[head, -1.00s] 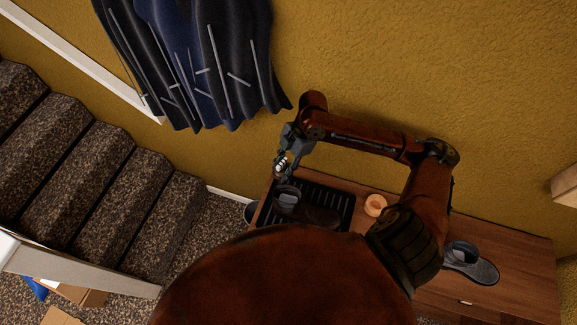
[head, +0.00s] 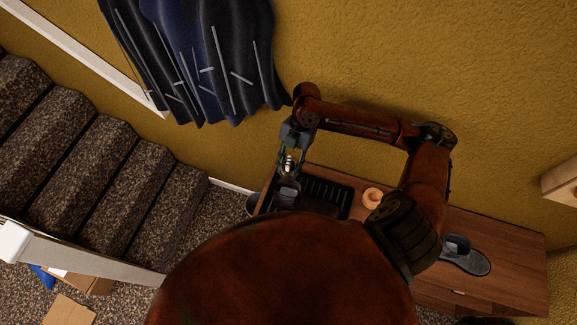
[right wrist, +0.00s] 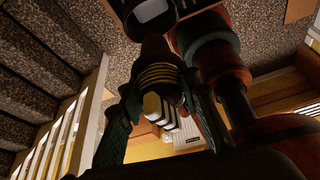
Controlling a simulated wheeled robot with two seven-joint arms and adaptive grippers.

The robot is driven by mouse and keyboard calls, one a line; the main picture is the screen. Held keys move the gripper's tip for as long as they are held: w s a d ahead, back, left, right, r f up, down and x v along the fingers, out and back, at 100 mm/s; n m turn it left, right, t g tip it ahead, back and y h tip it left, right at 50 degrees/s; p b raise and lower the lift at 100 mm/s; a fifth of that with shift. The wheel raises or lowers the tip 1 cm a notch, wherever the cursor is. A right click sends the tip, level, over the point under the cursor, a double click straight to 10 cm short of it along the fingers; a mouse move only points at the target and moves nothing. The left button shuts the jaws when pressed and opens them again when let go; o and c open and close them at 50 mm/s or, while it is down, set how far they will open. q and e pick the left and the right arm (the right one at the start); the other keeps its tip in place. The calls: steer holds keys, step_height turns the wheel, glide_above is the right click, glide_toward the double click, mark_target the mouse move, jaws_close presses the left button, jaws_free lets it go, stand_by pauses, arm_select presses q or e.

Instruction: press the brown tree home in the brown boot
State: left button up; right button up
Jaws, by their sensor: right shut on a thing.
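My right gripper (head: 289,163) hangs over the left end of the bench, just above the dark brown boot (head: 284,203). It is shut on the tree (head: 289,166), which shows pale and dark bands in the head view. In the right wrist view the tree (right wrist: 158,76) is brownish with yellow rings between the green fingers of my right gripper (right wrist: 160,100). The boot stands on a black ribbed tray (head: 332,192); my own body hides part of it. I cannot tell how far the tree sits in the boot. My left gripper is out of view.
An orange ring-shaped thing (head: 372,198) sits on the wooden bench (head: 512,250) right of the tray. Dark coats (head: 200,60) hang on the yellow wall behind. Carpeted stairs (head: 110,185) are at the left.

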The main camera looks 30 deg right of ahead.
mark_target(288, 176)
steer(key=shift+f, duration=0.2)
steer(key=shift+f+b, duration=0.55)
steer(key=shift+f, duration=0.3)
steer(key=shift+f+b, duration=0.75)
steer(key=shift+f, duration=1.1)
steer(key=shift+p, duration=0.6)
steer(key=shift+p, duration=0.35)
steer(key=shift+p, duration=0.4)
steer(key=shift+f+b, duration=1.45)
steer(key=shift+f, duration=2.15)
